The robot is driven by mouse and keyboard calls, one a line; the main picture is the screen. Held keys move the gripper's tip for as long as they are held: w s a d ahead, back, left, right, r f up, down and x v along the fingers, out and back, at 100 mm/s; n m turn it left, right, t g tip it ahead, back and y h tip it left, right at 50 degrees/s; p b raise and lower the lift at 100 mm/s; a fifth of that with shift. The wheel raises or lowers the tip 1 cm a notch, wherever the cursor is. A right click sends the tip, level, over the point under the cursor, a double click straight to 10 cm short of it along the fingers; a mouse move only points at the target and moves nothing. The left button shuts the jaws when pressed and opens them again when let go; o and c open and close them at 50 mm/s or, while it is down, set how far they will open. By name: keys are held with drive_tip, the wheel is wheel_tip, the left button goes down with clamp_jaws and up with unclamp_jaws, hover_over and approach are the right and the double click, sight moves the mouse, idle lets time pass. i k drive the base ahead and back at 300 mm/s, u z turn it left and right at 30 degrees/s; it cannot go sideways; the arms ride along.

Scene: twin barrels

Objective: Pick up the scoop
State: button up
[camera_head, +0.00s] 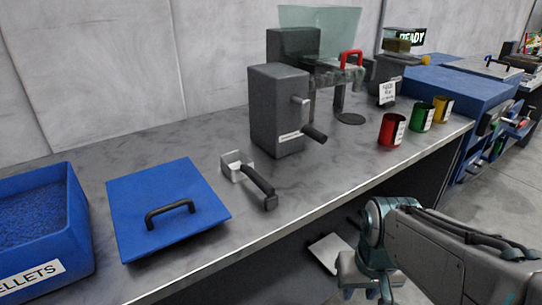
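The scoop lies on the grey counter (330,181), left of the middle of the view. It has a small pale metal scoop head (237,164) and a black handle (260,181) that points toward the counter's front edge. My gripper (367,292) is at the lower right, in front of the counter and below its top, well apart from the scoop. Its fingertips are small and partly overlapped by my arm, so I cannot tell whether it is open or shut.
Left of the scoop are a blue lid (180,232) with a black handle and a blue pellet bin (80,215). Behind it stands a dark grey machine (276,115) with a lever. Red (392,130), green (421,117) and yellow (442,109) cups stand to the right.

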sight(237, 166)
drive_tip(key=k, duration=0.25)
drive_tip(key=u, duration=0.65)
